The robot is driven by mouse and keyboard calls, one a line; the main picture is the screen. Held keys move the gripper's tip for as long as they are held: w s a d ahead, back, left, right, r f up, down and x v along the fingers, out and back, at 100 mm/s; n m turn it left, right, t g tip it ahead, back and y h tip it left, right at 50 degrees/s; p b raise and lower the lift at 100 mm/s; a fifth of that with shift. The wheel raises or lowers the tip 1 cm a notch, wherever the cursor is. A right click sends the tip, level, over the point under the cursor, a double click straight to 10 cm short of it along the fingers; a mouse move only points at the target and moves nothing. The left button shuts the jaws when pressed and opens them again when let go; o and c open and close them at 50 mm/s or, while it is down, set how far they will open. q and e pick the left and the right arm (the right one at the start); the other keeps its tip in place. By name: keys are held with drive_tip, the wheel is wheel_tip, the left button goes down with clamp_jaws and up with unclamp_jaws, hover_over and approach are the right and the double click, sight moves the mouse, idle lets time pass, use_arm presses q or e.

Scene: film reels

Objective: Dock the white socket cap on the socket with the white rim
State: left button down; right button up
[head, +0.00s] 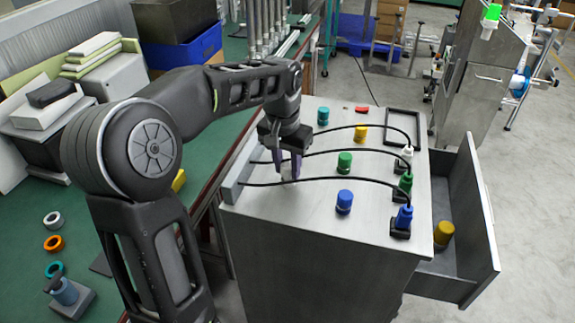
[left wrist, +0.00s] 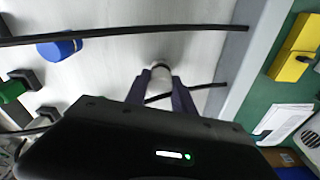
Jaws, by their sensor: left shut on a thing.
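My left gripper (head: 288,172) points down over the left part of the grey cabinet top (head: 290,207). In the left wrist view its fingers (left wrist: 163,94) are shut on a white cylindrical cap (left wrist: 160,72), which shows between the tips. In the head view the fingers hide the cap. At the right of the top, a white plug (head: 407,153) stands in a black base on a cable, in line with a green plug (head: 405,183) and a blue plug (head: 403,216). I cannot make out a white socket rim. My right gripper is not in view.
Black cables (head: 330,180) run across the top near my gripper. Teal (head: 323,116), yellow (head: 360,133), green (head: 345,162) and blue (head: 344,202) caps stand mid-top. A black frame (head: 388,125) lies behind. An open drawer (head: 485,220) holds a yellow cylinder (head: 443,234).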

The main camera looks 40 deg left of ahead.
sight(288, 166)
use_arm(q)
drive_tip(key=shift+f+b, duration=0.3)
drive_tip(key=shift+f, duration=0.1)
drive_tip(key=c, duration=1.3)
unclamp_jaws()
drive_tip(key=shift+c, duration=0.2)
drive_tip(key=shift+r, duration=0.15)
drive_tip(key=r+p, duration=0.2)
drive_tip(key=r, duration=0.1)
drive_tip(key=r+p, duration=0.2)
drive_tip(key=shift+s, duration=0.25)
drive_tip(key=shift+s+d+r+p, duration=0.1)
drive_tip(key=shift+s+r+p, duration=0.1)
drive_tip(key=shift+r+p, duration=1.1)
drive_tip(key=shift+s+r+p, duration=0.2)
drive_tip(key=shift+r+p, duration=0.7)
drive_tip(key=shift+r, duration=0.65)
drive_tip(key=shift+f, duration=0.1)
